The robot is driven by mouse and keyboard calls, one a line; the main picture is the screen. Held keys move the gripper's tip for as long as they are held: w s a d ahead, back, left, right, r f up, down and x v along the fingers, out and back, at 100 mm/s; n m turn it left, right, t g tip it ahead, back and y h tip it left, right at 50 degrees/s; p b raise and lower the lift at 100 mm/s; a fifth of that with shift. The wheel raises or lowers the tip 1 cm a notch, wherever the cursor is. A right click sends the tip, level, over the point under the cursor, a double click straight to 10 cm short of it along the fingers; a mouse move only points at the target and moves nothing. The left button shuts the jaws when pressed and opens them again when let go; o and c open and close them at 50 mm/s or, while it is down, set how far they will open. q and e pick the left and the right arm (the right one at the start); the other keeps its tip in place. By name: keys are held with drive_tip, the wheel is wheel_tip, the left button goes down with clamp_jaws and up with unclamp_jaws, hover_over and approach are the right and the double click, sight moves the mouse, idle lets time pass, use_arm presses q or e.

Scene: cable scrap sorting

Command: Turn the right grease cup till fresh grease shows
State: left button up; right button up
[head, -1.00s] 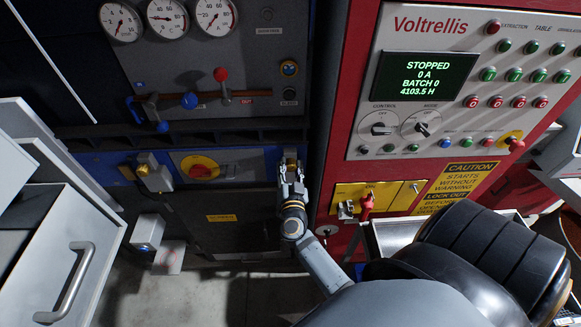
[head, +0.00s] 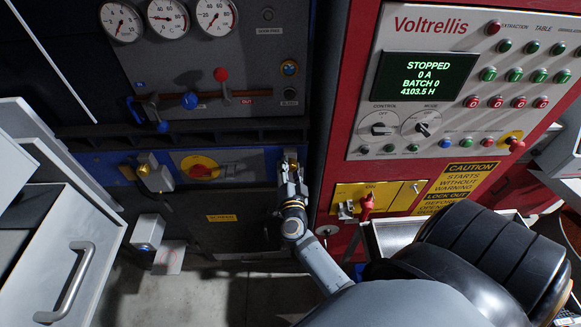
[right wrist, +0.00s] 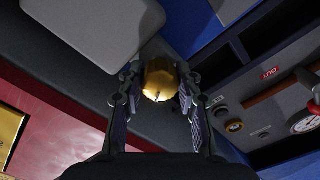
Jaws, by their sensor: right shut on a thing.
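The right grease cup is a brass, rounded cap (right wrist: 160,80) in the right wrist view, between the two fingers of my right gripper (right wrist: 160,102). My right gripper (head: 291,170) is shut on it, at the blue strip beside the red cabinet in the head view. There the fingers hide most of the cup. A small dark mark shows on the cap; I cannot make out any fresh grease. My left gripper is not in view.
A red and yellow rotary switch (head: 199,168) is left of my right gripper. The red cabinet with a control panel (head: 455,95) stands close on the right, with a red-handled lever (head: 366,207) below. A grey drawer unit (head: 70,235) is at the left.

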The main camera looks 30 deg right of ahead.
drive_tip(key=o, duration=1.1)
drive_tip(key=shift+o, duration=0.2)
